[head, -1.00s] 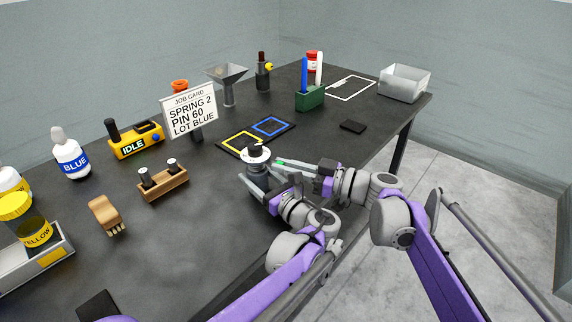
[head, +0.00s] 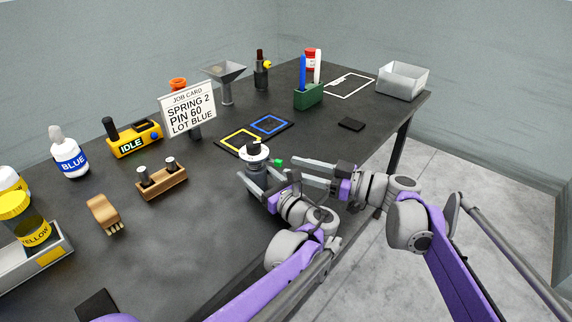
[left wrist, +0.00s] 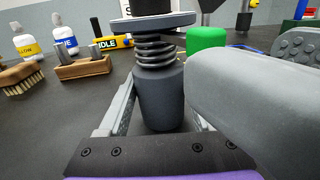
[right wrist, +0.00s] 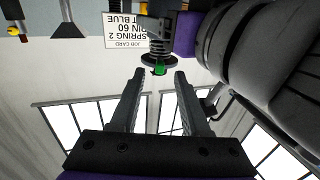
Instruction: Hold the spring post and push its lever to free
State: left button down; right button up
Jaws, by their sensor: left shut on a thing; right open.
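The spring post has a dark body (left wrist: 160,95), a coil spring and a pale disc (head: 254,153) with a black knob on top. My left gripper (head: 252,176) is shut on the post's body below the spring. My right gripper (head: 295,170) is open and empty, right of the green tip and apart from it. In the right wrist view the green tip (right wrist: 160,70) appears between the fingertips.
The job card (head: 189,108) reads SPRING 2, PIN 60, LOT BLUE. Behind the post lies a mat with yellow and blue outlines (head: 253,134). A wooden pin block (head: 163,183) and a brush (head: 103,214) are to the left. A black pad (head: 351,125) lies to the right.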

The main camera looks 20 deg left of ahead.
jog(key=s+d, duration=0.1)
jog(key=d, duration=0.7)
